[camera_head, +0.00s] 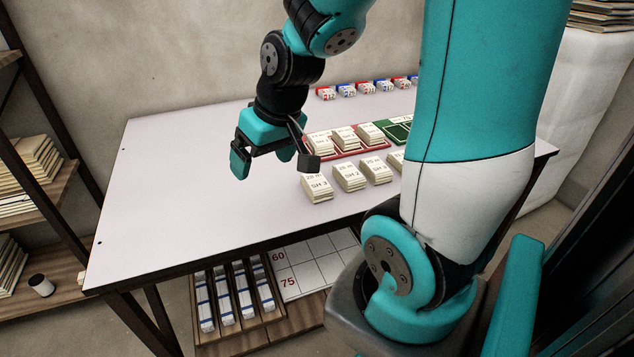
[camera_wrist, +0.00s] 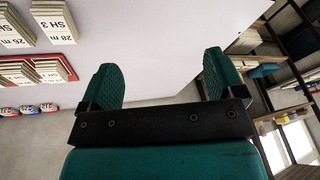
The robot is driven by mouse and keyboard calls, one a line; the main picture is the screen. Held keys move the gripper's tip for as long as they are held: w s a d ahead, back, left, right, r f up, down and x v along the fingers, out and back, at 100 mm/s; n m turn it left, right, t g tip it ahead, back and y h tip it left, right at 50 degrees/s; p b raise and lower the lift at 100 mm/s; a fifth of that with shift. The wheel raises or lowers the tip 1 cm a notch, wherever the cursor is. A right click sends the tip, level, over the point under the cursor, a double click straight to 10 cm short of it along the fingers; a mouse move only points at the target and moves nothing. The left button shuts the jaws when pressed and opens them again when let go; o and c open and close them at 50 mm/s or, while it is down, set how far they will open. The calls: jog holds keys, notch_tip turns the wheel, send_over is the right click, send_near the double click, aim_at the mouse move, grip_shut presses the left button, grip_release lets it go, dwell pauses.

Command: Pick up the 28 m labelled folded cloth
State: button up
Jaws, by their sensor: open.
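The 28 m folded cloth (camera_head: 317,189) is a cream stack with a white label that reads 28 m and SH 3. It lies at the left end of the front row on the table. It also shows in the wrist view (camera_wrist: 54,22), upside down at the top left. My gripper (camera_head: 265,163) is open and empty above the table, to the left of this cloth and apart from it.
Similar labelled cloths (camera_head: 349,177) lie close to the right. Behind them are more stacks on a red tray (camera_head: 362,153) and a green tray (camera_head: 397,134). Small red and blue labelled items (camera_head: 366,88) line the back. The table's left side (camera_head: 165,190) is clear.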

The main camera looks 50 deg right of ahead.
jog(key=s+d+f+m+h, duration=0.1)
jog(key=d+f+m+h, duration=0.1)
jog(key=d, duration=0.6)
jog(key=s+d+f+m+h, duration=0.1)
jog(key=s+d+m, duration=0.1)
jog(key=d, duration=0.5)
jog(key=b, duration=0.2)
send_over(318, 182)
jog(key=s+a, duration=0.1)
jog(key=s, duration=0.1)
jog(key=shift+m, duration=0.3)
notch_tip(318, 182, down, 10)
jog(key=shift+a+f, duration=0.15)
jog(key=shift+x, duration=3.1)
jog(key=shift+c, duration=0.2)
jog(key=c, duration=1)
